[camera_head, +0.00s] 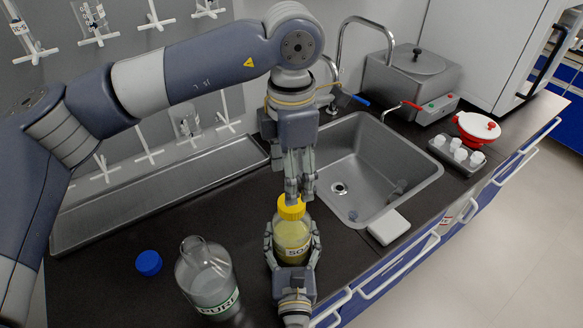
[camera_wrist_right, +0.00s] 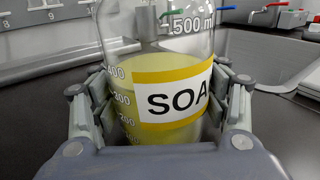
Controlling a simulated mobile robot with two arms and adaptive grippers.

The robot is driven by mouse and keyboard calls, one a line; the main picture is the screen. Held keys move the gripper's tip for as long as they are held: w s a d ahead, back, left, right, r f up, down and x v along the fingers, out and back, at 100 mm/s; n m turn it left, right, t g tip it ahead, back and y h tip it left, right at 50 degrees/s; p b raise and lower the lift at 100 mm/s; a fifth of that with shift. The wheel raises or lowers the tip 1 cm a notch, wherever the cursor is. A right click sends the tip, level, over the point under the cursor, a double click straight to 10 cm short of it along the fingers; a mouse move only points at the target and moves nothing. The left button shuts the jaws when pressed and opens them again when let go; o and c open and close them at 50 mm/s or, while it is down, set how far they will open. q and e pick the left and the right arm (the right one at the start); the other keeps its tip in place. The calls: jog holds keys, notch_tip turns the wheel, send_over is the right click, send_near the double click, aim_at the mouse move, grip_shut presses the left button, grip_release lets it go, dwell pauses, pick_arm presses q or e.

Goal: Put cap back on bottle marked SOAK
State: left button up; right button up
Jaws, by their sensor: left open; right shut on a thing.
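The SOAK bottle (camera_head: 292,246) is clear glass with yellow liquid and a yellow-edged label. It stands upright on the dark counter in the head view and fills the middle of the right wrist view (camera_wrist_right: 160,85). My right gripper (camera_head: 292,262) is shut around its body from the front. The yellow cap (camera_head: 291,207) is at the bottle's mouth; whether it is threaded on cannot be told. My left gripper (camera_head: 300,190) points down right above the cap, its fingers open and close to the cap's top. The bottle's top is outside the right wrist view.
A PURE bottle (camera_head: 207,278) without a cap stands at left, with a blue cap (camera_head: 148,262) beside it. A sink (camera_head: 375,170) lies behind right, with a white block (camera_head: 388,227) at its front edge. A metal tray (camera_head: 160,195) lies at the back left.

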pick_arm(q)
jog(key=n, duration=0.5)
jog(key=shift+r+n, duration=0.2)
jog(key=shift+n, duration=0.1)
jog(key=n, duration=0.6)
jog(key=shift+r+n, duration=0.2)
jog(key=shift+n, duration=0.1)
jog(key=shift+f, duration=0.1)
send_over(292, 229)
jog(key=w, duration=0.3)
jog(key=shift+s+a+f, duration=0.1)
jog(key=shift+f, duration=3.8)
jog(key=shift+c, duration=0.6)
jog(key=c, duration=1)
